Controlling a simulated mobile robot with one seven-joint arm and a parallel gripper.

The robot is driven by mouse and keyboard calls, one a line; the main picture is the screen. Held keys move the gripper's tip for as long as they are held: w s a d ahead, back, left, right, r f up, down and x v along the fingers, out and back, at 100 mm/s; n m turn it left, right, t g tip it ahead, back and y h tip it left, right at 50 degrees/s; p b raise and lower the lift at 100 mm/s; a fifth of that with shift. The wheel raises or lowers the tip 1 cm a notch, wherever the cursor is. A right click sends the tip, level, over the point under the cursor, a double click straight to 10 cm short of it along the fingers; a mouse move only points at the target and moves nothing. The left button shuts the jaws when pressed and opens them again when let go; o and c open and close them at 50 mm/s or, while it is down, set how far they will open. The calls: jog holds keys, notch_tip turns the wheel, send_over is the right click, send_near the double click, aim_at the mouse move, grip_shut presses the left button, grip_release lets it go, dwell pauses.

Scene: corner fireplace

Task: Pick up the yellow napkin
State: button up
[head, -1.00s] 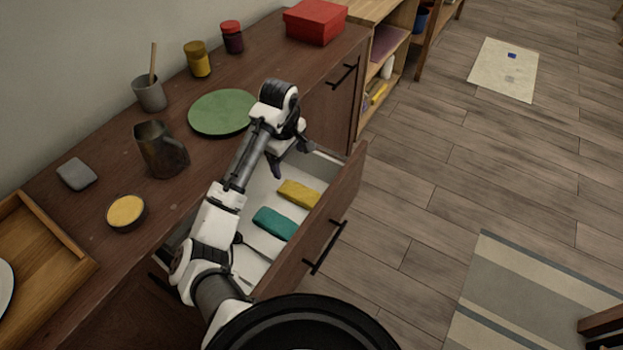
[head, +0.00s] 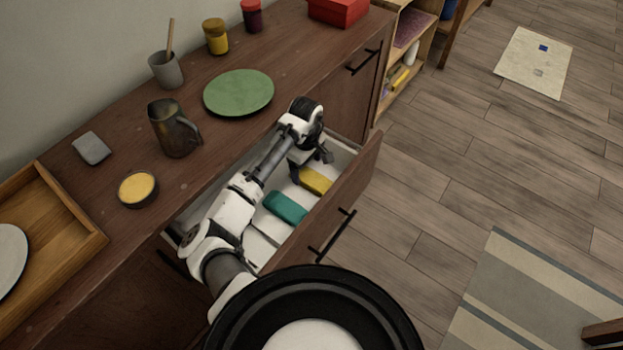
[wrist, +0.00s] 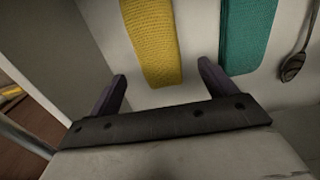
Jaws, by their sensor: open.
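The yellow napkin (head: 314,181) is a folded cloth lying in the open drawer (head: 345,158). In the wrist view the yellow napkin (wrist: 161,40) lies ahead of my gripper (wrist: 160,88), roughly between the lines of its two fingers. My gripper is open and empty, with its fingertips apart. In the head view my gripper (head: 310,170) is inside the drawer area, at the napkin's left side, and the wrist hides part of the napkin. I cannot tell how high the fingers are above the drawer floor.
A teal napkin (head: 286,207) lies beside the yellow one, and it also shows in the wrist view (wrist: 248,35). A dark spoon (wrist: 295,62) lies beyond it. The drawer walls are close around my gripper. A green plate (head: 238,92) and a metal pitcher (head: 172,128) stand on the counter.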

aim_at(307, 175)
notch_tip(307, 175, down, 4)
jog(key=shift+a+f+p, duration=0.1)
jog(key=shift+f+p, duration=0.05)
jog(key=shift+p, duration=0.2)
jog(key=shift+c, duration=0.3)
jog(key=c, duration=1)
